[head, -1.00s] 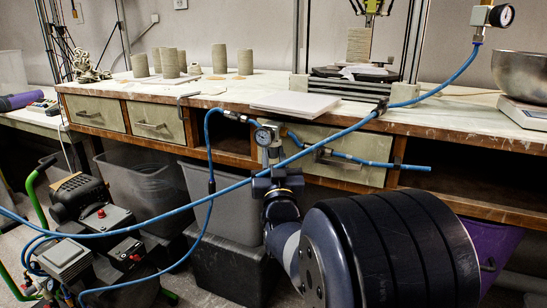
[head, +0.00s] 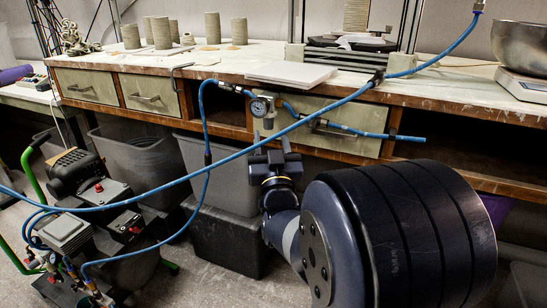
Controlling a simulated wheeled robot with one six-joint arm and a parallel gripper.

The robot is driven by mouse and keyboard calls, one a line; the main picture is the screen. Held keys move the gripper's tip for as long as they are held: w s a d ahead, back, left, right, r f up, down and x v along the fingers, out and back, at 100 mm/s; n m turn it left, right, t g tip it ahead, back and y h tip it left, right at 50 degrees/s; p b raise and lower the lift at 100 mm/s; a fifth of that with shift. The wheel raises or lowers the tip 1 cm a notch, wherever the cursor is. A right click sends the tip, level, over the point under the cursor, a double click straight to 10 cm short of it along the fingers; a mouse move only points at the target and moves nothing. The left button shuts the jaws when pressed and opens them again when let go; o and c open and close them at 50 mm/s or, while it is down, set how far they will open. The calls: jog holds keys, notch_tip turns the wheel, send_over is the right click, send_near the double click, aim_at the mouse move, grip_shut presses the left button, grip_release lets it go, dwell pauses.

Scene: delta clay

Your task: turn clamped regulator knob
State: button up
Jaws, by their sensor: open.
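The regulator (head: 268,122) is a small pale body with a round, white-faced gauge (head: 259,107). It sits at the bench's front edge, in line with the blue hose and in front of a drawer. Its knob is too small to make out clearly. My gripper (head: 273,146) is dark and points up, just below the regulator. Its two fingers are apart, and nothing shows between them. A small gap seems to lie between the fingertips and the regulator, but I cannot tell their distance in depth.
Blue hoses (head: 205,173) cross in front of the bench (head: 215,83), near my gripper. A compressor (head: 85,190) stands at lower left. Grey bins (head: 145,160) and a black crate (head: 222,240) sit under the bench. A metal bowl (head: 522,45) is at right.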

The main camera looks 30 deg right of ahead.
aim_at(269, 127)
jog(key=v, duration=0.7)
jog(key=shift+w, duration=0.15)
jog(key=x, duration=1.1)
jog(key=shift+b, duration=0.4)
jog(key=shift+s+a, duration=0.1)
jog(key=shift+s, duration=0.15)
